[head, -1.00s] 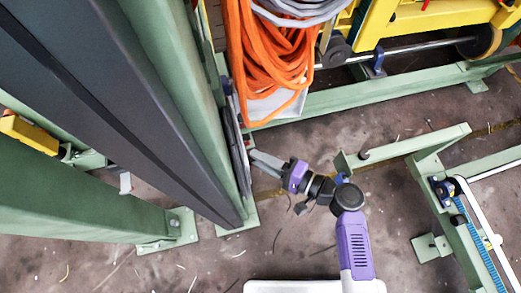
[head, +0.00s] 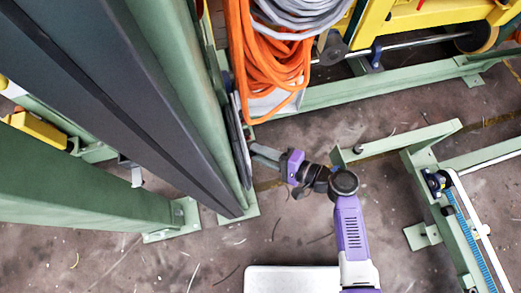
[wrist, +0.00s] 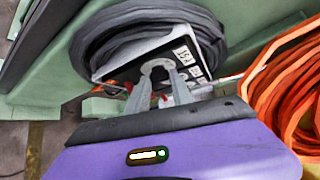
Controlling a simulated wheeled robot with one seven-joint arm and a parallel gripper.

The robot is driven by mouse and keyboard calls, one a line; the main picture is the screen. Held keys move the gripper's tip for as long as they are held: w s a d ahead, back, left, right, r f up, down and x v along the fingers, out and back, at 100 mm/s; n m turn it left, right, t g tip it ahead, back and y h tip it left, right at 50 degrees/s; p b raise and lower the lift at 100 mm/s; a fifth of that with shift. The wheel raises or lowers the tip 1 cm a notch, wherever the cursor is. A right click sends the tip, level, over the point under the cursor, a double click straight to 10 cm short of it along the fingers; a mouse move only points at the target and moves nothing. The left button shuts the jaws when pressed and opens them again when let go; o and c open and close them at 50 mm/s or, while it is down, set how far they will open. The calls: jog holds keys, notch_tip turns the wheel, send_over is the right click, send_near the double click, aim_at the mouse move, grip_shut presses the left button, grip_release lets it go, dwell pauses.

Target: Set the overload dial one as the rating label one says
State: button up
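A rounded grey piece, seemingly the overload dial (wrist: 158,65), shows at the fingertips. The fingers stand apart at either side of it; I cannot tell whether they press on it. In the head view, my gripper (head: 264,155) points left at the panel's edge by the green post; the panel's face is hidden there.
A black cable coil (wrist: 97,42) loops around the panel. Orange cable (head: 265,60) hangs to the right of the green post (head: 180,60). A low green frame (head: 400,138) stands right of my arm. Bare floor (head: 300,225) lies below my gripper.

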jog(key=o, duration=0.3)
jog(key=p+v, duration=0.1)
jog(key=v, duration=0.6)
jog(key=shift+s+d+r, duration=0.15)
jog(key=shift+s+d, duration=0.1)
jog(key=shift+d, duration=0.05)
dwell(0.4)
